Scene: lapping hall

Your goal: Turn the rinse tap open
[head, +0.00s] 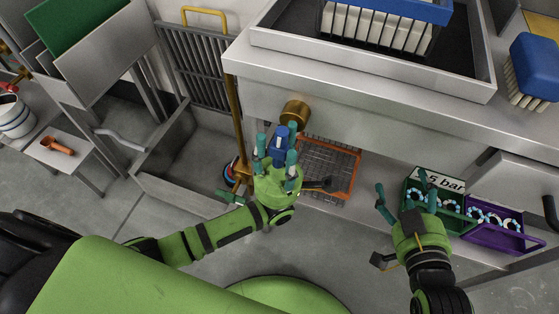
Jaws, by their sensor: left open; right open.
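The rinse tap shows as a brass round body (296,112) on the front of the steel bench, with a blue handle (280,134) below and left of it. My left gripper (276,150) is open, its teal fingers spread on both sides of the blue handle. Whether any finger touches the handle I cannot tell; the gripper hides its lower part. My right gripper (406,194) is open and empty, in front of the green crate at the right, well away from the tap.
The steel bench (360,88) overhangs the tap. A brass pipe (236,115) runs down left of it. An orange-framed mesh tray (340,180) lies behind my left gripper. A green crate (452,219) and a purple crate (508,240) stand at the right. A steel trough (165,140) is at the left.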

